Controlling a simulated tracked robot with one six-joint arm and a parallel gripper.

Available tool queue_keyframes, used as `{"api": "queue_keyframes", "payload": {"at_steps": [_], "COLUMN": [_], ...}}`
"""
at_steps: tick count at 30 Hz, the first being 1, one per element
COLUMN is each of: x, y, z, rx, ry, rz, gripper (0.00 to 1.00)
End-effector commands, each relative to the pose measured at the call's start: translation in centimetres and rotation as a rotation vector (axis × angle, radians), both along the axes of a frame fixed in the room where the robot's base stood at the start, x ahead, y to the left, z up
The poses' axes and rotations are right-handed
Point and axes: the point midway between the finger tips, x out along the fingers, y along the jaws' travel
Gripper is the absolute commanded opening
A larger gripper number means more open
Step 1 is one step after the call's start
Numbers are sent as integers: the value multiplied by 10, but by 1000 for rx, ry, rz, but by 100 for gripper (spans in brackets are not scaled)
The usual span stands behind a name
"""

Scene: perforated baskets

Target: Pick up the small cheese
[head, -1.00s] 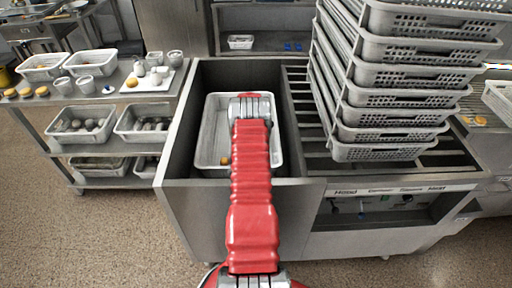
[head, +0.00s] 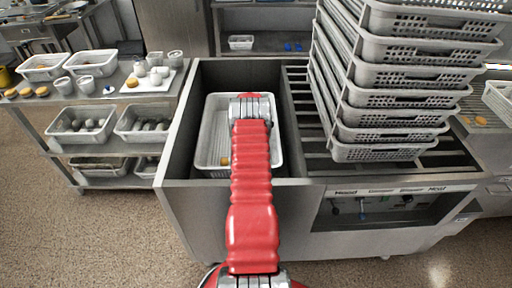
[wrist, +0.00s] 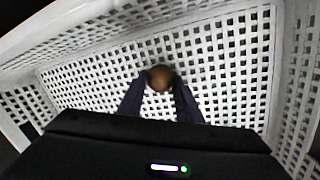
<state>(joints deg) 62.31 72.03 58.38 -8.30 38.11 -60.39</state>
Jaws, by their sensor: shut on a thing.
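The small cheese (wrist: 160,77) is a round brownish-orange piece, seen in the wrist view near the middle of a white perforated basket (wrist: 85,70). My gripper (wrist: 160,92) has its two dark fingers shut on it, one on either side. In the head view the white basket (head: 212,120) sits in the grey metal bin, and my red arm reaches over it. The arm hides my gripper's fingers there. A small orange-brown spot (head: 224,161) shows at the basket's near end, left of the arm.
A tall stack of grey perforated baskets (head: 400,100) stands on slats right of the bin. The bin's grey walls (head: 172,150) surround the basket. A shelf at left carries containers, several orange rounds (head: 26,92) and a white board (head: 150,85).

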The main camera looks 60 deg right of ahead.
Motion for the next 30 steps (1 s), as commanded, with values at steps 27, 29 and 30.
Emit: {"api": "queue_keyframes", "payload": {"at_steps": [27,29,30], "x": [0,0,0], "y": [0,0,0], "z": [96,99,100], "rx": [0,0,1], "ry": [0,0,0], "rz": [1,1,1], "gripper": [10,10,10]}}
